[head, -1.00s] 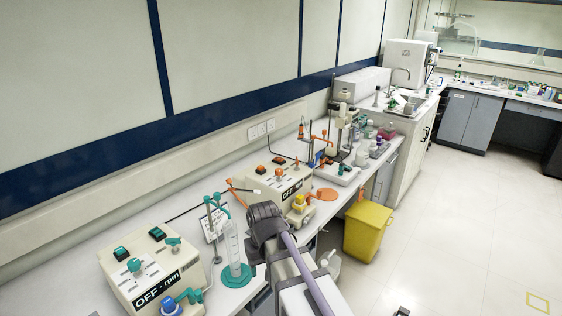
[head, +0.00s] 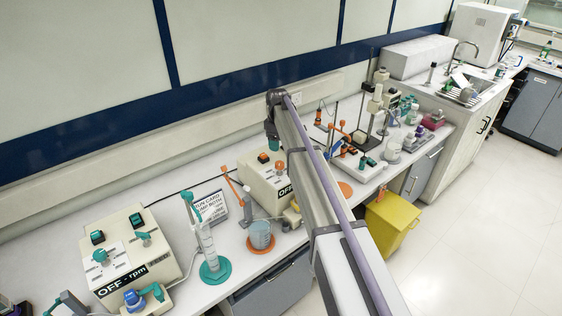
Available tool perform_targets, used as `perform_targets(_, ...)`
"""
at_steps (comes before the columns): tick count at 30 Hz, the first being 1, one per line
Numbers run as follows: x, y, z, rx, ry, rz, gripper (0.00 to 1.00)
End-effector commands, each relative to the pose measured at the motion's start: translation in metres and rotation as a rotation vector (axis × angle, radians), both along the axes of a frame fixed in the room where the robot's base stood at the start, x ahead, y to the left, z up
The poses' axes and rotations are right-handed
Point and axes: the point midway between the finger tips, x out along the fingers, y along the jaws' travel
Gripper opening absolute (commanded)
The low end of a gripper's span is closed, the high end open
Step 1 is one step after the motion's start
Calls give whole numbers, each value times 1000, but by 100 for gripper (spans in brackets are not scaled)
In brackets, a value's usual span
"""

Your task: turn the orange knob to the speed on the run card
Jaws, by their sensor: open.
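The cream drive box with orange parts (head: 258,188) stands on the bench, partly hidden by my arm. An orange switch (head: 263,157) is on its top. A small orange piece (head: 279,165) in front of it looks like the orange knob, but its pointer is too small to read. The box's front display begins "OFF"; the rest is hidden. My gripper (head: 272,146) points down over the back of this box, apart from the knob; its fingers are small and dark, and it is open. The run card (head: 213,206) stands left of the box; its speed cannot be read.
A similar box with teal knobs (head: 130,262) is at the left, showing "OFF rpm". A cylinder on a teal base (head: 214,272) and a beaker of liquid (head: 261,236) stand between the boxes. Stands and bottles crowd the bench to the right. A yellow bin (head: 390,222) is on the floor.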

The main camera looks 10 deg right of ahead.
Motion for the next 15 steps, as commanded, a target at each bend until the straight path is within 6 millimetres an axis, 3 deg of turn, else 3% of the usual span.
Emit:
perform_targets(5, 0, -1, -24, 0, 0, -3, 65)
perform_targets(15, 0, -2, -100, 0, 0, -4, 65)
